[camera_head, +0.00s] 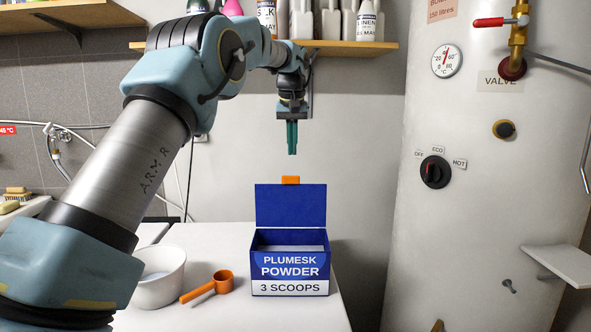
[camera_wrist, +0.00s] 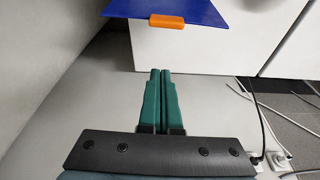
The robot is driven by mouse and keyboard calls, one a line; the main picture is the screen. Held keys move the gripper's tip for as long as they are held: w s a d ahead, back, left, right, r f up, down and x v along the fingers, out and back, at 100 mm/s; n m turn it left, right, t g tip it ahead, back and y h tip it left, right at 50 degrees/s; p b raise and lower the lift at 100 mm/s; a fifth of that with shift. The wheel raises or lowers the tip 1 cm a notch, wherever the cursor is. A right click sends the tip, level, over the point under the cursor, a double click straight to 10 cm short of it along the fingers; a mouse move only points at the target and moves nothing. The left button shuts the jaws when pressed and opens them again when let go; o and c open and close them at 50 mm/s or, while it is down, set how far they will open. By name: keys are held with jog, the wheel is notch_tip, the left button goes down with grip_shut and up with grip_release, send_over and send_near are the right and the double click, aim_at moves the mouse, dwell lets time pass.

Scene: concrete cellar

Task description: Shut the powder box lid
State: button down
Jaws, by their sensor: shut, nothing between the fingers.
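The blue powder box (camera_head: 290,268), labelled "PLUMESK POWDER 3 SCOOPS", stands on the white top with its front facing me. Its lid (camera_head: 290,206) is open and stands upright at the back of the box, with an orange tab (camera_head: 291,180) on its top edge. In the wrist view the blue lid (camera_wrist: 190,8) and its orange tab (camera_wrist: 167,22) show at the top. My gripper (camera_head: 292,152) has green fingers pointing down, shut and empty, above the lid and apart from it. The fingers (camera_wrist: 160,72) also show shut in the wrist view, pointing towards the tab.
A white bowl (camera_head: 158,285) and an orange scoop (camera_head: 215,285) lie left of the box on the white worktop (camera_head: 215,240). A white boiler tank (camera_head: 480,200) stands at the right. A shelf with bottles (camera_head: 340,46) is on the wall behind and above.

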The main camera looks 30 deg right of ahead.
notch_tip(320, 180, down, 6)
jog(key=s+a+p, duration=0.1)
jog(key=p, duration=0.1)
jog(key=shift+s+f, duration=0.2)
jog(key=shift+s, duration=0.2)
jog(key=shift+a, duration=0.1)
dwell(0.3)
